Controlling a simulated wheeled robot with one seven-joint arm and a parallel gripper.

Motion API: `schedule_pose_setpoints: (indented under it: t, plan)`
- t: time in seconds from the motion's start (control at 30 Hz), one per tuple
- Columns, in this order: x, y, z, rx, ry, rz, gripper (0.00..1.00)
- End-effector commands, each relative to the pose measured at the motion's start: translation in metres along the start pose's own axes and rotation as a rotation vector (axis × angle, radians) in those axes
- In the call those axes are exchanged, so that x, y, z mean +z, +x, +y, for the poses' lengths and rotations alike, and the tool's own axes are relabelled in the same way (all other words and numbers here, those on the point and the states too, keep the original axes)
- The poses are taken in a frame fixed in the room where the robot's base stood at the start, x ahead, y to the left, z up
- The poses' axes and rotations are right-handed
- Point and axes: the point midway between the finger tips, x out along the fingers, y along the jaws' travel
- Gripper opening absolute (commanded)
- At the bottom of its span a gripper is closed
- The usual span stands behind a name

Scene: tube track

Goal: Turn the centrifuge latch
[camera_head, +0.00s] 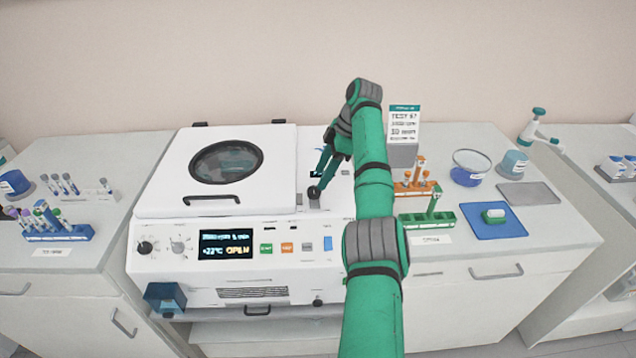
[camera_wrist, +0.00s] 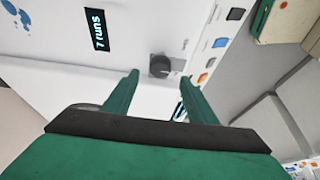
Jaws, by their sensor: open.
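The white centrifuge (camera_head: 160,205) has its lid (camera_head: 270,165) down flat, with a dark round window. The latch, a dark round knob (camera_head: 314,192), sits on the top deck right of the lid. It also shows in the wrist view (camera_wrist: 160,66). My gripper (camera_head: 318,180) reaches down at the knob from above. In the wrist view, my gripper (camera_wrist: 157,84) is open, with one green finger to each side of the knob. I see gaps between the fingers and the knob; whether either touches is unclear. The knob's pointer angle is hard to read.
A tube rack (camera_head: 58,234) stands at left. At right are orange and green racks (camera_head: 426,219), a blue mat (camera_head: 485,230), a bowl (camera_head: 471,168) and a sign (camera_head: 404,122).

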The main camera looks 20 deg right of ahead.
Motion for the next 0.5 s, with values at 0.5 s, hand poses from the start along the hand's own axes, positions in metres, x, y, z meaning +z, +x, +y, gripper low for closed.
schedule_pose_setpoints:
  t: [0.5]
  plan:
    - [0.0,-0.053,0.0,-0.002,0.001,0.0,0.52]
